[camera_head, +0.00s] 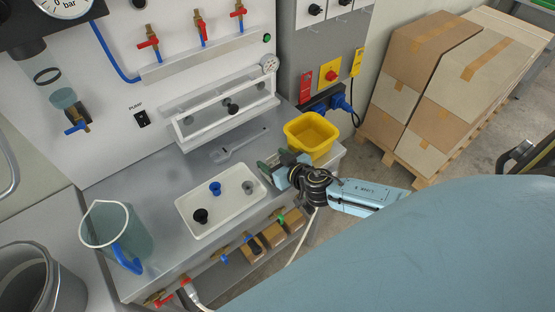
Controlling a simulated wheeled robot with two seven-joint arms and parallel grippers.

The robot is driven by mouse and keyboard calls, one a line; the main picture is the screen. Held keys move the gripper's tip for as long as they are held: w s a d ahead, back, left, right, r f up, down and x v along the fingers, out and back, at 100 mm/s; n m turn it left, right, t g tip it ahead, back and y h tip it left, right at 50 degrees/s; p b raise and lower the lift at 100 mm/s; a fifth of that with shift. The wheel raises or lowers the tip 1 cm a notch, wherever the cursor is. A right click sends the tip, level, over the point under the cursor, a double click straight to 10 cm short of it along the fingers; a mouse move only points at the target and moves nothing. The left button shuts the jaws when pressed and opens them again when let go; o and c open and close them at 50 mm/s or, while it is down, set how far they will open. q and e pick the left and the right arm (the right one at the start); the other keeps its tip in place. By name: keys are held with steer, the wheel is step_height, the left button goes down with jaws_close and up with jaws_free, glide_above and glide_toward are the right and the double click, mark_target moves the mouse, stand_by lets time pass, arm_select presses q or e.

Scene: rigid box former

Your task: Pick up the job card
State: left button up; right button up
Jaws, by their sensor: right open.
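I cannot make out a job card for certain. A red tag (306,87) and a yellow tag (356,62) show on the grey cabinet, but I cannot tell whether either is the card. My right gripper (270,168) is open above the steel bench, between the white tray (222,229) and the yellow tub (311,136). Nothing is clearly seen between its fingers. The gripper hides a small part of the bench behind it. My left gripper is not in view.
The tray holds a black, a blue and a grey fitting. A clear spoon-like tool (240,145) lies behind it. A jug (115,237) with a blue handle stands at left. Stacked boxes (450,85) stand at right.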

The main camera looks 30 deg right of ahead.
steer(key=c, duration=1.1)
steer(key=shift+o, duration=0.2)
